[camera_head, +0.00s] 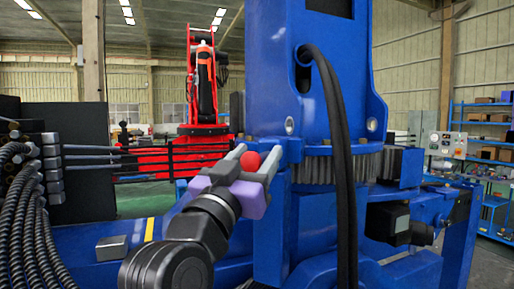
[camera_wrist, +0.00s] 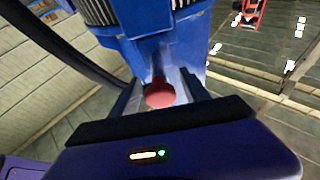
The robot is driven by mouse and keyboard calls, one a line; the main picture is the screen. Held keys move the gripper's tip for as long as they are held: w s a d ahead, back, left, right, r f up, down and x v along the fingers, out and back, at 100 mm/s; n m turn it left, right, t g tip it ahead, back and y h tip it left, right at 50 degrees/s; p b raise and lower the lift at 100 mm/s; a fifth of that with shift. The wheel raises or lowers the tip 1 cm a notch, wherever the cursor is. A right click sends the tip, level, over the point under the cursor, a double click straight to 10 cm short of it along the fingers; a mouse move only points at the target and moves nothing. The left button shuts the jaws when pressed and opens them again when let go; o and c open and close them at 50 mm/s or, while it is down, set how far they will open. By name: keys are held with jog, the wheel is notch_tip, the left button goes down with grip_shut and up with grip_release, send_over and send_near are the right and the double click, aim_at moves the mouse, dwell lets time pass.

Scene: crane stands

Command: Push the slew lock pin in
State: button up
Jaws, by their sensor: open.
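The slew lock pin shows as a red ball knob (camera_head: 250,161) at the blue crane column, beside the toothed slew ring (camera_head: 325,168). In the wrist view the red knob (camera_wrist: 160,94) sits on a dark shaft that runs towards the blue housing (camera_wrist: 165,50). My gripper (camera_head: 252,153) is open, with its two grey fingers on either side of the knob. In the wrist view the fingers (camera_wrist: 160,85) flank the knob with gaps that look small. I cannot tell whether either finger touches it. The pin's far end is hidden.
Black hoses (camera_head: 335,150) hang down the column right of my gripper. Grey-ended levers (camera_head: 75,150) and ribbed hoses (camera_head: 30,215) stand at the left. A red crane (camera_head: 200,100) is in the background. A blue beam (camera_head: 90,240) runs below my arm.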

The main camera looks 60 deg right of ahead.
jog(key=shift+d+r, duration=0.1)
jog(key=shift+d, duration=0.2)
grip_shut()
dwell(1.3)
